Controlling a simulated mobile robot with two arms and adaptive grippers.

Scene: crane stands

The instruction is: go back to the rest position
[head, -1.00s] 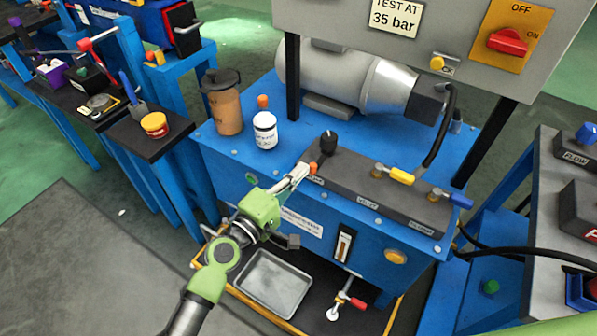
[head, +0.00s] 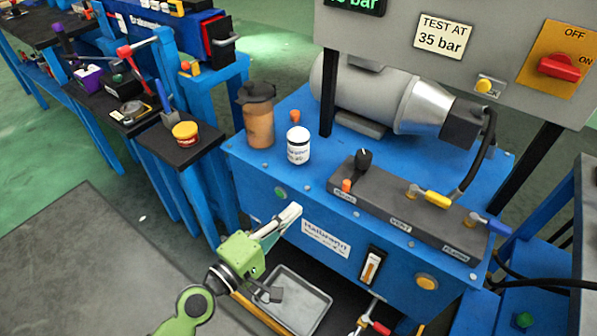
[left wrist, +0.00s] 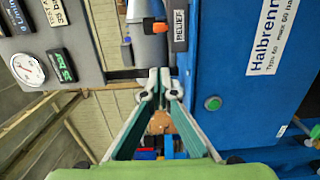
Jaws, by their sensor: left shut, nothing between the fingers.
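My left gripper (head: 290,214) is in front of the blue hydraulic unit (head: 262,180), just left of its white label. Its fingers are shut and hold nothing. In the left wrist view the closed fingers (left wrist: 158,90) point toward the dark valve block with the RELIEF label (left wrist: 179,22). In the head view the valve block (head: 390,203) lies on top of the unit, with a black knob, a yellow lever and a blue lever. My right gripper does not show.
A brown jug (head: 258,118) and a white jar (head: 298,146) stand on the unit. A metal tray (head: 296,298) lies below my left gripper. A control panel (head: 480,45) overhangs the back. A small side table (head: 165,148) with a yellow tub (head: 185,133) stands left. Open floor lies front left.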

